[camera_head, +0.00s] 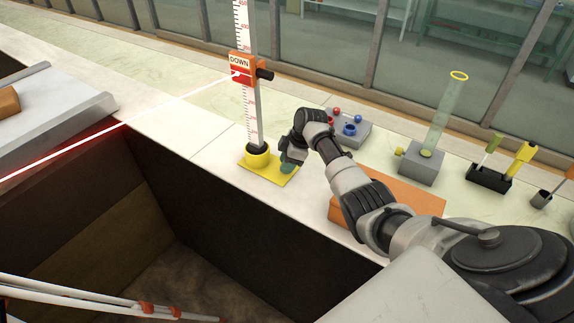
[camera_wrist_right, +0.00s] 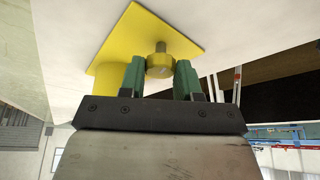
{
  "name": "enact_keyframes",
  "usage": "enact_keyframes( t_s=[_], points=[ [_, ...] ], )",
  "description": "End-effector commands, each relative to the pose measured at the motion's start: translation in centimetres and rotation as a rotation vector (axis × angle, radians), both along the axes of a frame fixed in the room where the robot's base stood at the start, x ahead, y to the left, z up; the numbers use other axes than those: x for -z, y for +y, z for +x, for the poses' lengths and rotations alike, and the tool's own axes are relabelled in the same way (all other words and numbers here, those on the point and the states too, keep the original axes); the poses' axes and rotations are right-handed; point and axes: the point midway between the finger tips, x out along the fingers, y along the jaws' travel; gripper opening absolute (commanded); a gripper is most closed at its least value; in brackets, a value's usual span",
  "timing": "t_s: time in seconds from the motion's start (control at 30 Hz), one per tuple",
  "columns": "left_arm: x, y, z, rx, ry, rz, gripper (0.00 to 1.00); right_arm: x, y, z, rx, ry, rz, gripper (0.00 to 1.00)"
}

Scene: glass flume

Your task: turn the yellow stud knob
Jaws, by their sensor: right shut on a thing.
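The yellow stud knob (camera_wrist_right: 159,67) is a short round stud on a yellow plate (camera_wrist_right: 150,28), seen in the right wrist view. My right gripper (camera_wrist_right: 160,78) has its green fingers on either side of the knob and is shut on it. In the head view my right gripper (camera_head: 287,168) is low over the right part of the yellow plate (camera_head: 256,171), hiding the knob. A yellow socket (camera_head: 257,155) on that plate carries an upright scale post (camera_head: 251,109) with a red and orange slider marked DOWN (camera_head: 241,69). My left gripper is not in view.
A grey box with red and blue knobs (camera_head: 349,132), a clear tube on a grey block (camera_head: 421,173) and a black tool holder (camera_head: 488,179) stand along the ledge. An orange block (camera_head: 400,197) lies under my right arm. A deep open channel (camera_head: 170,235) is in front.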

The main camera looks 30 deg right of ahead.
Motion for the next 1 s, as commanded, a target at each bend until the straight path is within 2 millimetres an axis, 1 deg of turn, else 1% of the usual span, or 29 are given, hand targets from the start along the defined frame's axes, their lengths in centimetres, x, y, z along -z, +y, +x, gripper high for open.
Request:
enact_keyframes(
  t_s=[0.53, 0.57, 0.7, 1.0],
  points=[
    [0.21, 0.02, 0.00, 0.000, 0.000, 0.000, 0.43, -0.06, 0.02, 0.06, -0.023, -0.001, 0.000, 0.09],
    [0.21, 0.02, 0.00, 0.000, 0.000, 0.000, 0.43, -0.06, 0.02, 0.06, -0.023, -0.001, 0.000, 0.37],
    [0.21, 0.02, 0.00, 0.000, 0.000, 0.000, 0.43, -0.05, 0.02, 0.05, -0.023, -0.001, -0.001, 0.58],
    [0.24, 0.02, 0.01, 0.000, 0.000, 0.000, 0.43, -0.15, -0.05, 0.02, -0.023, -0.001, -0.001, 0.58]
  ],
)
